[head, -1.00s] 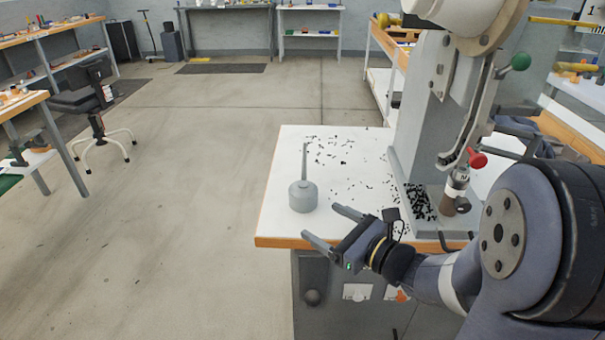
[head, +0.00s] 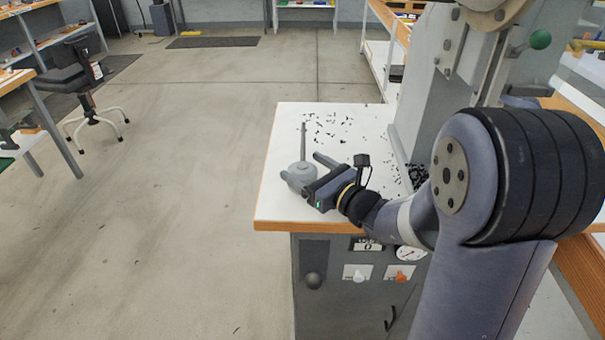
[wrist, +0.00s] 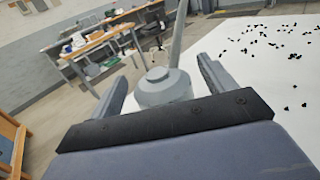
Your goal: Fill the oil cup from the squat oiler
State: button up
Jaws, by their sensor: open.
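The squat oiler (head: 302,177) is a grey can with a thin upright spout. It stands upright on the white table top near its left edge. My gripper (head: 308,170) is open at the oiler, with its fingers reaching to either side of the can. In the wrist view the oiler (wrist: 163,87) sits between the two open fingers (wrist: 160,85), with visible gaps on both sides. I cannot make out the oil cup; my arm hides part of the press.
The grey eyelet press (head: 425,100) stands on the right of the white table top (head: 285,130). Small black bits (head: 330,130) lie scattered behind the oiler. A gauge (head: 408,253) and switches are on the cabinet front.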

aim_at(299, 163)
jog(key=x, duration=0.3)
jog(key=shift+w+a+r, duration=0.1)
jog(key=shift+w+a, duration=0.05)
jog(key=shift+a, duration=0.05)
jog(key=c, duration=1.1)
jog(key=shift+c, duration=0.2)
